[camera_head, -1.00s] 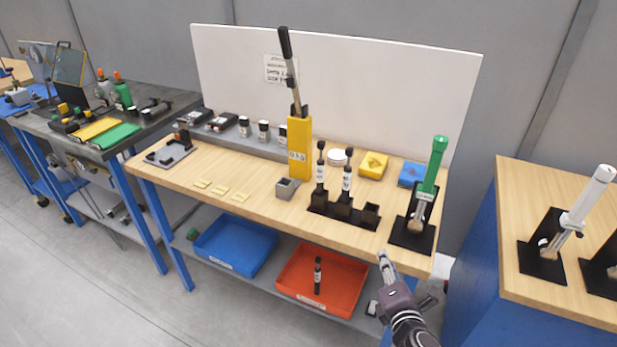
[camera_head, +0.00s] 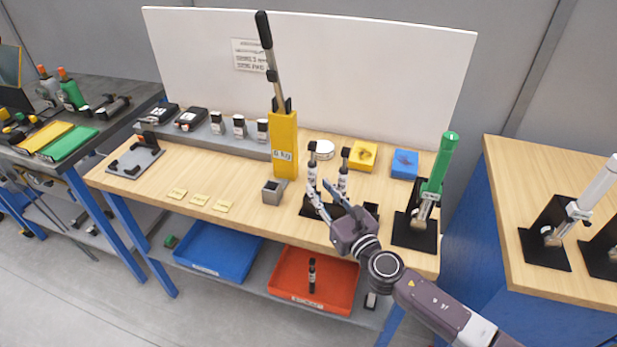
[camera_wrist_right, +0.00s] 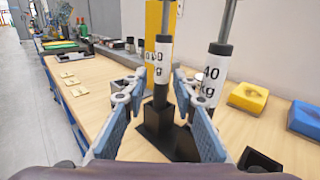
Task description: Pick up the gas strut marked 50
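Two black-and-white gas struts stand upright in a black rack (camera_head: 371,211) on the wooden bench. In the right wrist view the left strut (camera_wrist_right: 160,65), whose partly blurred label seems to read 50 kg, stands between the two blue-padded fingers of my right gripper (camera_wrist_right: 158,92). The strut marked 40 kg (camera_wrist_right: 213,78) stands just to its right. In the head view, my right gripper (camera_head: 320,187) is at the rack, with its fingers open around the left strut (camera_head: 312,170); the other strut (camera_head: 344,176) is close on the right. My left gripper is out of view.
A yellow column (camera_head: 284,137) with a lever stands behind left of the rack. A small grey block (camera_head: 273,192) is to the left. A green strut stands on a black stand (camera_head: 414,233) at right. A red bin (camera_head: 341,291) below holds another strut (camera_head: 312,276).

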